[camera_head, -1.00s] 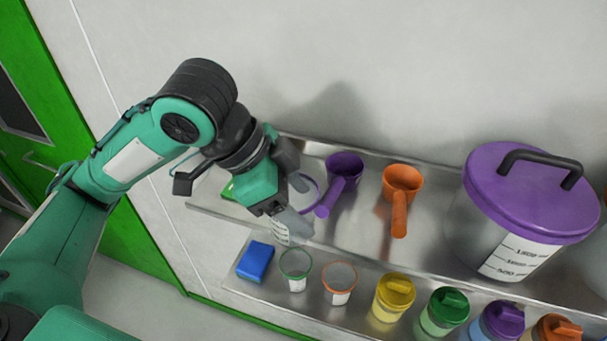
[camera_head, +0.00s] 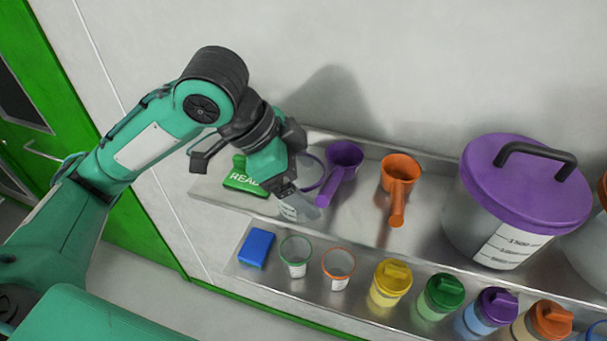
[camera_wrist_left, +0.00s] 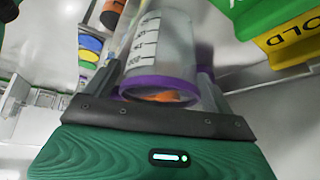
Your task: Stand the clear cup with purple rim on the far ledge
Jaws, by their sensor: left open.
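The clear cup with purple rim (camera_head: 290,211) is at the left part of the upper, far ledge (camera_head: 360,225), left of the purple scoop. It looks upright, partly hidden by my gripper; its base contact is hard to see. In the left wrist view the cup (camera_wrist_left: 162,45) shows its purple rim and a white graduated label between the fingers. My left gripper (camera_head: 303,203) is open, with its fingers on either side of the cup. My right gripper is not in view.
A purple scoop (camera_head: 343,158) and an orange scoop (camera_head: 400,172) stand close on the right. A green sign (camera_head: 243,178) is on the left. A large purple-lidded container (camera_head: 525,185) stands farther right. The lower ledge holds a blue block (camera_head: 256,247), cups and lidded jars.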

